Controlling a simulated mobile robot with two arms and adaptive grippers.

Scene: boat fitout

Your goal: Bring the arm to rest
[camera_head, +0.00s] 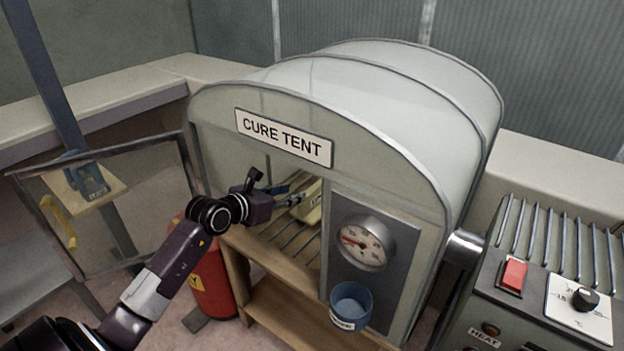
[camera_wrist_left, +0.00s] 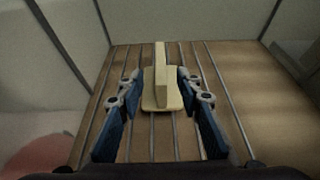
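My left arm reaches through the open doorway of the cure tent (camera_head: 420,110). My left gripper (camera_head: 290,196) is inside, above the slatted rack (camera_head: 290,240). In the left wrist view its two blue fingers (camera_wrist_left: 160,100) are spread, one on each side of a cream part with an upright rib (camera_wrist_left: 161,62). A gap shows between each finger and the part, so the gripper is open. The part rests on the rack and also shows in the head view (camera_head: 312,207), partly hidden by the gripper. My right gripper is not in view.
The tent's framed clear door (camera_head: 110,215) stands open at the left. A dial gauge (camera_head: 362,243) and a blue cup (camera_head: 350,306) are on the front panel. A red cylinder (camera_head: 212,285) stands below. A heater box with a red switch (camera_head: 513,275) is at the right.

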